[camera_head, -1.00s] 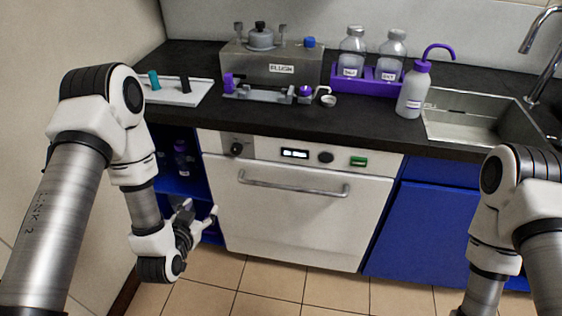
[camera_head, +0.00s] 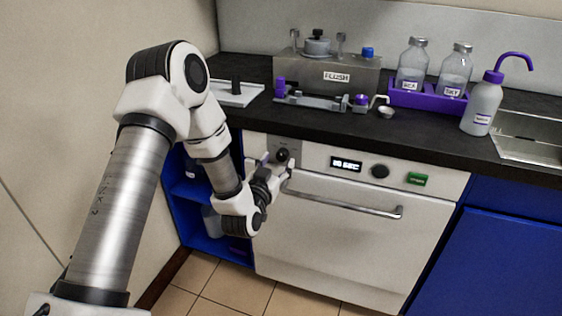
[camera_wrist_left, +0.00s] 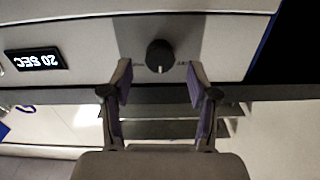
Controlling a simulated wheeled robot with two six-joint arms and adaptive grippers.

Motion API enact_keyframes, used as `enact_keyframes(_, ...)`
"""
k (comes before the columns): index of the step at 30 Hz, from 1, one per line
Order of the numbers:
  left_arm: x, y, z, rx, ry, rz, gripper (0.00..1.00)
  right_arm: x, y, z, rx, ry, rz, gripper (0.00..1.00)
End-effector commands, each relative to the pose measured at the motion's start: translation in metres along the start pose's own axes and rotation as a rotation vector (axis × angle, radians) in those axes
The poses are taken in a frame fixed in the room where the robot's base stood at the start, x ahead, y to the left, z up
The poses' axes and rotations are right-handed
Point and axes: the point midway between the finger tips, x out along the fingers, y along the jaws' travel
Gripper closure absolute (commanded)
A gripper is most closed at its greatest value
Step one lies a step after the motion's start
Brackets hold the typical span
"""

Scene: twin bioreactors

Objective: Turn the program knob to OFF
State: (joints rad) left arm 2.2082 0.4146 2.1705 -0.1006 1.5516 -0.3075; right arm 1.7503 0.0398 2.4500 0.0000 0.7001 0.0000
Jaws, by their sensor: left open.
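The program knob (camera_head: 281,154) is a round black dial on a grey patch at the left end of the white washer's front panel. In the left wrist view the knob (camera_wrist_left: 159,56) shows a pale pointer mark at its lower edge; the small print beside it is too blurred to read. My left gripper (camera_head: 275,163) is just in front of the panel, near the knob. In the left wrist view the left gripper (camera_wrist_left: 160,82) is open and empty, its fingers to either side of the knob and apart from it. My right gripper is not in view.
The panel also holds a lit display (camera_head: 346,164), a second dark knob (camera_head: 380,171) and a green button (camera_head: 417,179). A door handle (camera_head: 345,197) juts out below. The black counter (camera_head: 420,133) above carries bottles in a purple rack (camera_head: 428,100).

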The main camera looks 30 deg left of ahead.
Motion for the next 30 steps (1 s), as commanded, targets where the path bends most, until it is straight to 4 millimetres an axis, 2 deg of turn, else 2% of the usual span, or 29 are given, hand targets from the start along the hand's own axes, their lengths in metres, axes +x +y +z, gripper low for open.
enact_keyframes(4,0.021,0.0,0.001,0.002,0.001,0.001,0.4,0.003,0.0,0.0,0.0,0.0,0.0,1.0)
enact_keyframes(12,0.025,0.0,0.001,0.001,-0.002,0.001,0.4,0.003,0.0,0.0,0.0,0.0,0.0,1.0)
enact_keyframes(14,0.025,0.0,0.001,0.001,-0.002,0.001,0.58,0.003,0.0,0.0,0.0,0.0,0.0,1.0)
enact_keyframes(15,0.025,0.0,0.001,0.001,-0.002,0.001,0.72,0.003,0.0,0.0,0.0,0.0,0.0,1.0)
enact_keyframes(17,0.025,0.0,0.001,0.001,-0.002,0.001,0.93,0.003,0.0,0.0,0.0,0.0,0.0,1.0)
enact_keyframes(18,0.025,0.0,0.001,0.001,-0.002,0.001,1.0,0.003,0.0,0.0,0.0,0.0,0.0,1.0)
enact_keyframes(30,0.025,0.0,0.001,-0.035,-0.001,0.001,1.0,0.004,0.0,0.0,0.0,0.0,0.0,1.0)
